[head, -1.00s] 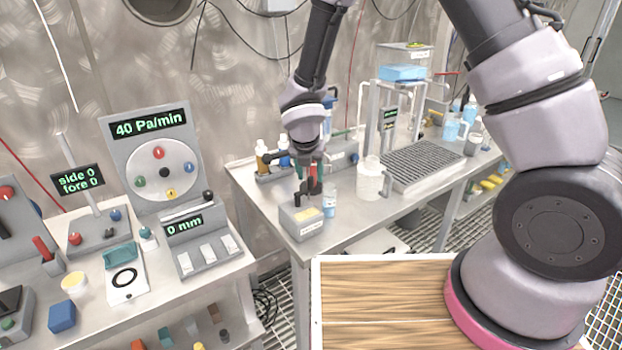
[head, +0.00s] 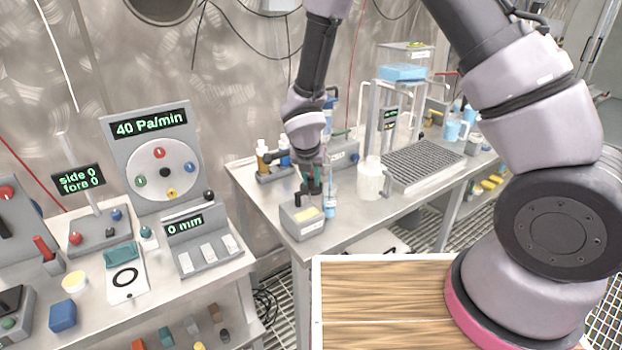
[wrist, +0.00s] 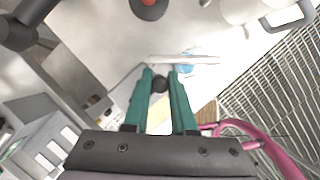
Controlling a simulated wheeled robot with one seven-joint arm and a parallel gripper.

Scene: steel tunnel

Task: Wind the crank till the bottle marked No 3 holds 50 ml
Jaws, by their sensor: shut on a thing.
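A small grey box (head: 301,222) with a yellow label stands near the left front edge of the far table, below my gripper. My gripper (head: 314,186) has green fingers and is closed over the top of this box. In the wrist view the fingertips (wrist: 160,84) are shut on a round black knob (wrist: 159,84), which I take for the crank's handle. A small bottle with light blue in it (head: 330,209) stands just right of the box; it shows partly in the wrist view (wrist: 187,68) under a pale bar. Its marking and level are too small to read.
A white jug (head: 371,180) and a grey grated tray (head: 424,165) stand to the right. Brown and blue bottles (head: 262,157) stand in a rack behind my gripper. The left bench (head: 205,285) holds gauges and blocks.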

